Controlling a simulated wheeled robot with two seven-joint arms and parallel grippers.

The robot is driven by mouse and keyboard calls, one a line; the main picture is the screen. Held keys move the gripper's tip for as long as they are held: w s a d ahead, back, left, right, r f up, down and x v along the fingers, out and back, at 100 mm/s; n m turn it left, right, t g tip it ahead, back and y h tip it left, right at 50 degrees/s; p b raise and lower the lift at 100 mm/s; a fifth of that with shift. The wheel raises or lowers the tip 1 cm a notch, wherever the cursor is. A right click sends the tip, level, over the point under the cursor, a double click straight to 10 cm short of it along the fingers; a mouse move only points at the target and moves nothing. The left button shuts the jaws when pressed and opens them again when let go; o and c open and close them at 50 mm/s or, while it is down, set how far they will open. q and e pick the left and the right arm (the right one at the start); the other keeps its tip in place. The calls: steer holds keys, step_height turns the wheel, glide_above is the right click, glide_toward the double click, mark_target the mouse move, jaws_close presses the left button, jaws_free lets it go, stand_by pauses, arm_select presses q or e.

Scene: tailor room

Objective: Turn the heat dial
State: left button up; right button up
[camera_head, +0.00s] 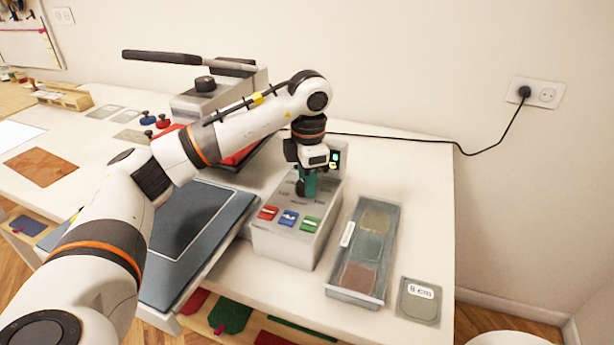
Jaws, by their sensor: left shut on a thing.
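A light control box (285,242) stands on the white table and has red, blue and green switches along its front edge. The dark heat dial (301,189) sits on its top, toward the back. My left gripper (304,180) reaches down over the box from above. Its fingers are shut around the dial, which they largely hide. Printed marks show on the box top around the dial, too small to read. My right gripper is not in view.
A grey tray (338,281) with several swatches lies right of the box, beside a tag marked "8 cm" (419,300). A heat press with a long handle (170,57) stands behind my left arm. A black cable runs to the wall outlet (536,93).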

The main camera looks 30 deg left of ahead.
arm_select(q)
steer(key=n, duration=0.3)
steer(key=shift+a+r+n+p, duration=0.1)
steer(key=shift+n+p, duration=0.2)
steer(key=shift+n, duration=0.1)
steer(key=n, duration=0.3)
steer(key=shift+w+n+p, duration=0.1)
steer(key=shift+n+p, duration=0.2)
steer(key=shift+p, duration=0.1)
steer(key=n, duration=0.3)
steer(key=n+p, duration=0.1)
steer(key=n, duration=0.2)
steer(key=shift+a+n+g, duration=0.2)
steer(key=shift+n+g, duration=0.1)
steer(key=o, duration=1)
step_height(320, 180, up, 12)
steer(key=p, duration=0.2)
steer(key=shift+w+d, duration=0.2)
steer(key=shift+d, duration=0.1)
